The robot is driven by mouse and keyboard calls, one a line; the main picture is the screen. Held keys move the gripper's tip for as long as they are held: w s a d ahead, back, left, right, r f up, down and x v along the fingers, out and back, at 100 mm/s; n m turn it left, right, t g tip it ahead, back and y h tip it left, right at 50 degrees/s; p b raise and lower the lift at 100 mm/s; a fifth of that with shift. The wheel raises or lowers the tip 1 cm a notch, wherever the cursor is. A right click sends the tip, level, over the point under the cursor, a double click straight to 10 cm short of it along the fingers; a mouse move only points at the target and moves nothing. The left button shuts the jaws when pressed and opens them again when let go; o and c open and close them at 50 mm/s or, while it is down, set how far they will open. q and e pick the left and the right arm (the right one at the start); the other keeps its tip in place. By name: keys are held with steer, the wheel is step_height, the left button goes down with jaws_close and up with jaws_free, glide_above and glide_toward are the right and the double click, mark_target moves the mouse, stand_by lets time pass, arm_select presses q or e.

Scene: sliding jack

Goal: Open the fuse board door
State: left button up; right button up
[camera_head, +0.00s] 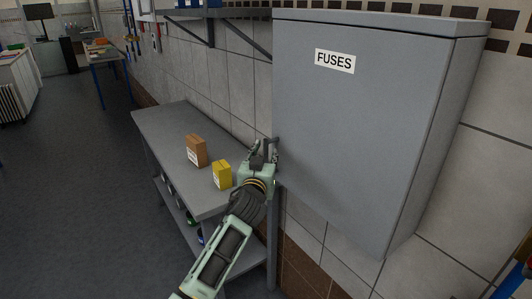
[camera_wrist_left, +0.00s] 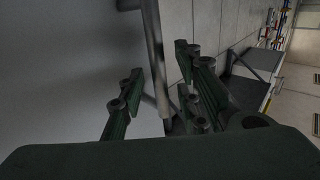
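The fuse board is a grey wall cabinet with a closed door (camera_head: 350,110) and a white FUSES label (camera_head: 334,61). My left gripper (camera_head: 265,148) is at the door's lower left edge, beside the small handle (camera_head: 274,141). In the left wrist view the handle is a grey bar (camera_wrist_left: 154,50) standing off the door face (camera_wrist_left: 65,75). My left gripper's fingers (camera_wrist_left: 158,70) are apart, one on each side of the bar. A clear gap shows on both sides, so they do not appear clamped on it. My right gripper is not in view.
A grey workbench (camera_head: 165,125) stands below and left of the cabinet, with a brown box (camera_head: 196,150) and a yellow box (camera_head: 222,174) on it. A wall shelf (camera_head: 215,13) is left of the cabinet. The floor (camera_head: 75,200) at the left is clear.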

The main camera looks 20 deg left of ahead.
arm_select(q)
steer(key=shift+w, duration=0.5)
steer(key=shift+c, duration=0.7)
jaws_close()
